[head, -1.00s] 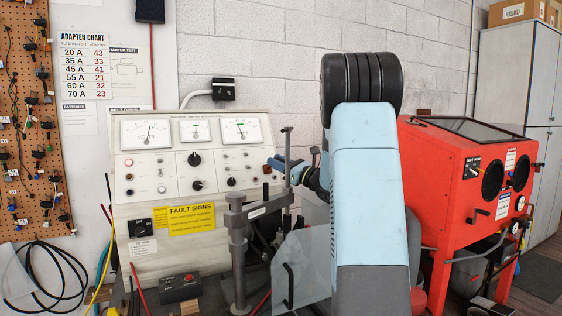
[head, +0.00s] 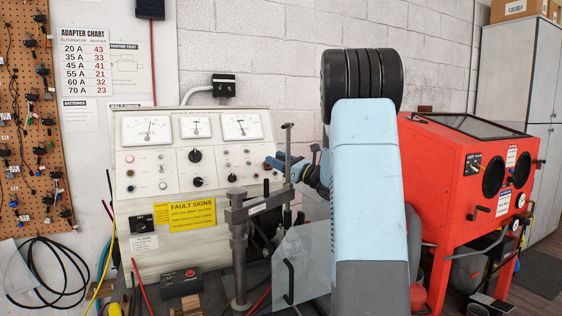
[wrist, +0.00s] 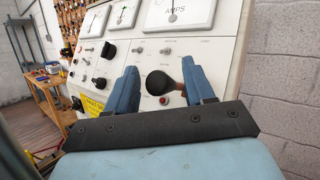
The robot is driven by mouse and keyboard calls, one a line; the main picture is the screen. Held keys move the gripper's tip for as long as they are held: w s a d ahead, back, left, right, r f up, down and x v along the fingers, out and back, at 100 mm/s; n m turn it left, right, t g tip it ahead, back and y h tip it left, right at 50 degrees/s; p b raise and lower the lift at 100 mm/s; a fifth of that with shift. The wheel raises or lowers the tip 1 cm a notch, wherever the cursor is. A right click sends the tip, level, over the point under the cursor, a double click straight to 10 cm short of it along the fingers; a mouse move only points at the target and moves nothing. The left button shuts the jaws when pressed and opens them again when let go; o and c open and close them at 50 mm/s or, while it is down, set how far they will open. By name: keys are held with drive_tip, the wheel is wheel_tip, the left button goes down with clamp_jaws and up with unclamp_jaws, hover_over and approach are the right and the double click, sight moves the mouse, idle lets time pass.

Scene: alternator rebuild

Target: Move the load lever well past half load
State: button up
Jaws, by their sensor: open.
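The load lever (wrist: 160,83) has a round black knob on a short brownish shaft and stands out from the front of the cream test bench (head: 150,205). In the wrist view the knob shows between the two blue fingers of my gripper (wrist: 162,90), which are apart. The right finger overlaps the shaft side, and I cannot tell whether it touches. In the head view my gripper (head: 276,163) is at the right edge of the bench panel, and the lever is hard to make out there. An AMPS meter (wrist: 180,12) sits above the lever.
A grey clamp post (head: 239,240) and a clear shield (head: 300,265) stand in front of the bench, close below my arm. A red blasting cabinet (head: 460,215) stands to the right. A small switch box (head: 180,283) sits at the bench's foot.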

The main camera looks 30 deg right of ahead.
drive_tip(key=shift+s+d+f, duration=0.15)
drive_tip(key=shift+s+d, duration=0.1)
drive_tip(key=shift+s, duration=0.1)
drive_tip(key=s+d, duration=0.2)
drive_tip(key=s, duration=0.2)
drive_tip(key=s+d, duration=0.2)
drive_tip(key=s, duration=0.2)
drive_tip(key=s+d, duration=0.3)
drive_tip(key=shift+s+d+f, duration=0.1)
drive_tip(key=shift+s+f, duration=0.2)
drive_tip(key=shift+s, duration=0.1)
